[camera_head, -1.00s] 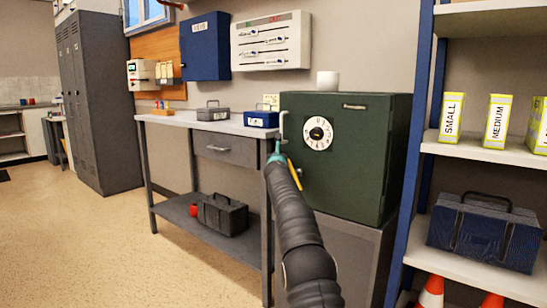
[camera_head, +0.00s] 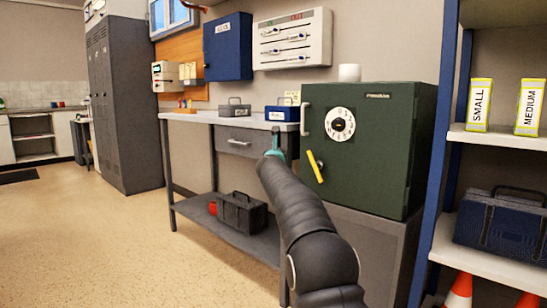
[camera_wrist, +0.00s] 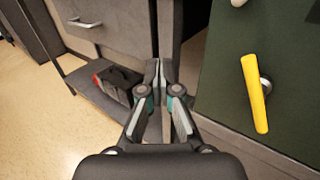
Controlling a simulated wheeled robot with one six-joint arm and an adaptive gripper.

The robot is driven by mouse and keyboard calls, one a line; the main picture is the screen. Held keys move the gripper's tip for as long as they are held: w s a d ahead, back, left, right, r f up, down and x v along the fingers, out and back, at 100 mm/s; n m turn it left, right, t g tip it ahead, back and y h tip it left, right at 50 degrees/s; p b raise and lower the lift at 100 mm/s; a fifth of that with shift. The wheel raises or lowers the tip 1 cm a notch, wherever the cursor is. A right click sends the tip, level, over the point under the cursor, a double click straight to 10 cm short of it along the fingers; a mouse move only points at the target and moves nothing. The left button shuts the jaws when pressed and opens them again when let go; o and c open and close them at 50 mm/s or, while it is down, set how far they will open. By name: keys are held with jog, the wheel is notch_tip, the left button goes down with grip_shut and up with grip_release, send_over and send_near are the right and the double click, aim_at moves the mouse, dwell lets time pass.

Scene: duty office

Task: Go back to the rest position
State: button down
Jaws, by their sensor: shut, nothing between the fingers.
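My gripper (camera_head: 275,157) is at the end of my dark arm, in front of the workbench and left of the green safe. It also shows in the wrist view (camera_wrist: 159,75), with its fingers together and nothing between them. The green safe (camera_head: 385,170) is closed, with a white dial, a vertical handle at its left edge and a yellow lever (camera_head: 315,166). In the wrist view the yellow lever (camera_wrist: 254,92) is to the right of my fingers, apart from them.
The workbench (camera_head: 187,118) carries a grey box (camera_head: 233,111) and a blue box (camera_head: 282,112). A dark toolbox (camera_head: 242,212) sits on its lower shelf. A shelf rack (camera_head: 447,150) stands at right, with traffic cones below.

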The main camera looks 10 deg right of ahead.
jog(key=s+a+f+n+g+y, duration=0.1)
jog(key=a+f+n+y, duration=0.5)
jog(key=a+f+n, duration=0.65)
jog(key=s+a+f+n+g+y+p, duration=0.25)
jog(key=s+n+g, duration=0.25)
jog(key=s+n, duration=0.9)
jog(key=s+d+f+n+g+h+p, duration=0.15)
jog(key=s+n, duration=0.25)
jog(key=s, duration=0.8)
jog(key=s+d+f+n+g+y+p, duration=0.1)
jog(key=s+d+n+g, duration=0.25)
jog(key=s, duration=0.85)
jog(key=s+d+f+n+g+h+p, duration=0.15)
jog(key=s+n, duration=0.35)
jog(key=s, duration=0.8)
jog(key=s+d+r+p, duration=0.1)
jog(key=s+r+p, duration=0.1)
jog(key=s, duration=0.4)
jog(key=s+d+r+p, duration=0.1)
jog(key=s+r+p, duration=0.1)
jog(key=s, duration=0.5)
jog(key=shift+d+r+n+t+h, duration=0.3)
jog(key=shift+d+r+t+h, duration=0.15)
jog(key=shift+r, duration=0.25)
